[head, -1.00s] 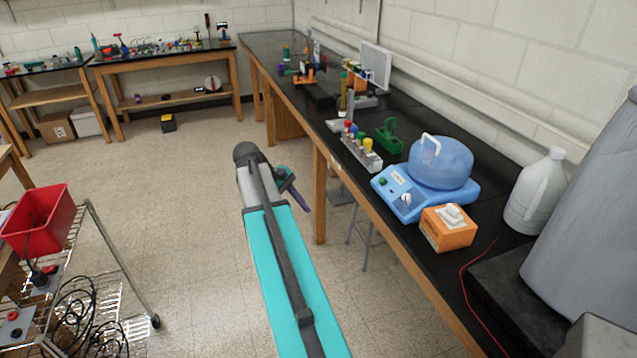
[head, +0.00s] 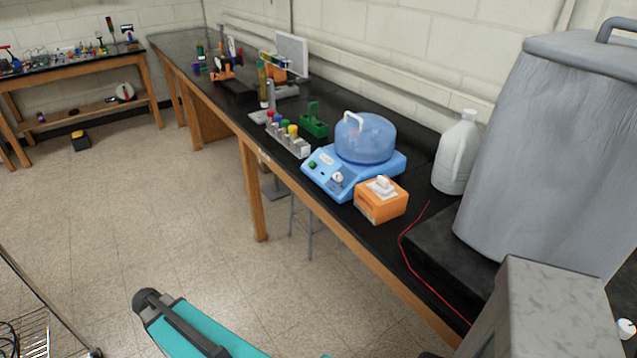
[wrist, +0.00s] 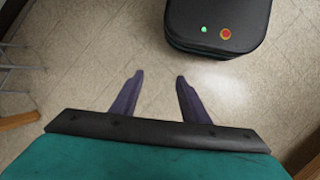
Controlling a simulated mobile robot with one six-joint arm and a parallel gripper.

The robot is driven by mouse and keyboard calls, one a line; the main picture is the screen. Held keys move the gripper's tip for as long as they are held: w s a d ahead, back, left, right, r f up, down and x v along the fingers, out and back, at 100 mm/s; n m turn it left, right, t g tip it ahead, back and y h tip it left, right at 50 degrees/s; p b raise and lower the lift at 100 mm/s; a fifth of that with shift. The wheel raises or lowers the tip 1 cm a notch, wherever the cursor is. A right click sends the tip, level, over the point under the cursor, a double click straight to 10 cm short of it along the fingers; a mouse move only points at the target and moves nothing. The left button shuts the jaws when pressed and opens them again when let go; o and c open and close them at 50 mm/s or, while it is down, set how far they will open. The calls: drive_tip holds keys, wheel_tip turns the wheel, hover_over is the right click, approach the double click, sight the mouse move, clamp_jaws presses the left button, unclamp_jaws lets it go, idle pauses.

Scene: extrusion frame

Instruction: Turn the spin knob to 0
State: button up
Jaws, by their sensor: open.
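A light blue machine (head: 329,176) with a clear blue domed tub (head: 365,140) stands on the black bench. Its sloped front panel carries a white knob (head: 338,178) and a green button (head: 312,164). The knob's marks are too small to read, so I cannot tell its setting. My gripper (wrist: 158,82) shows in the wrist view with two purple fingers apart and nothing between them. It points down over the tiled floor, away from the machine. In the head view my arm is low at the bottom and the gripper is out of frame.
An orange box (head: 381,203) with a white switch sits right of the machine. A rack of coloured tubes (head: 287,136) and a green holder (head: 314,124) stand to its left. A white jug (head: 455,155), a red wire (head: 408,255) and a large grey bin (head: 550,140) are farther right. Floor before the bench is open.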

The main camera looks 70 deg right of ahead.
drive_tip(key=s+a+f+g+y+b, duration=0.1)
drive_tip(key=s+a+f+b, duration=0.1)
drive_tip(key=s+a+f, duration=1.3)
drive_tip(key=shift+s+a+f+g+y, duration=0.35)
drive_tip(key=shift+s+a, duration=0.55)
drive_tip(key=shift+s, duration=0.3)
drive_tip(key=shift+c, duration=0.3)
